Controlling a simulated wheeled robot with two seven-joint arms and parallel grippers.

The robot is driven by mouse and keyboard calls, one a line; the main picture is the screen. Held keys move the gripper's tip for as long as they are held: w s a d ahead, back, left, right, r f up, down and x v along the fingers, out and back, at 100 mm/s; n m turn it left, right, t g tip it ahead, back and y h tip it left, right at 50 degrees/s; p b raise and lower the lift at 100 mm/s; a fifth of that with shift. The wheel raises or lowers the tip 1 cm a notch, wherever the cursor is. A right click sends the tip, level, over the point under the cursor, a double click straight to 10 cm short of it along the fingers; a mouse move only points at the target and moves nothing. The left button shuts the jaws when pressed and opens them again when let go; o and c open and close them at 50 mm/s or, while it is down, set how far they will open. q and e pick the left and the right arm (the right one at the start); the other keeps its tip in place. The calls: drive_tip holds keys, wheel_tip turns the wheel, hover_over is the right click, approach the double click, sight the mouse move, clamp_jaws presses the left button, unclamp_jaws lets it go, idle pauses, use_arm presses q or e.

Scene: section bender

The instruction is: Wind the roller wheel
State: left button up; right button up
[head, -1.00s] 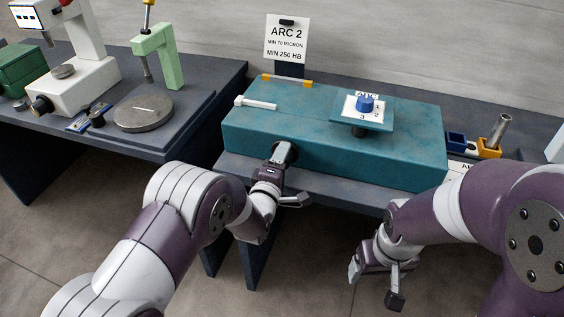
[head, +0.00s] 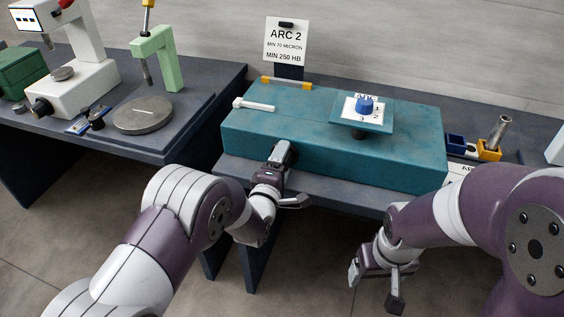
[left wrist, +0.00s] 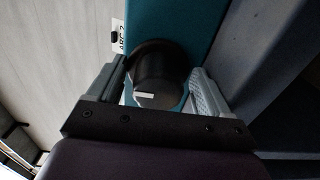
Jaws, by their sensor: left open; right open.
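The teal bender body (head: 330,146) stands on a dark bench. In the left wrist view a black round knob (left wrist: 158,68) with a white mark, apparently the roller wheel, sits on its front face. My left gripper (left wrist: 155,88) is open, with one finger on each side of the knob; whether they touch it I cannot tell. In the head view my left gripper (head: 287,176) is at the front face and hides most of the knob. My right gripper (head: 375,285) is open and empty, low in front of the bench at the right.
On top of the bender are a blue selector knob (head: 365,105) on a raised plate and a white T-shaped bar (head: 254,104). A sign (head: 286,42) reading ARC 2 stands behind.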

use_arm(q)
drive_tip(key=v, duration=1.2)
drive_tip(key=shift+s, duration=0.35)
drive_tip(key=shift+a, duration=0.1)
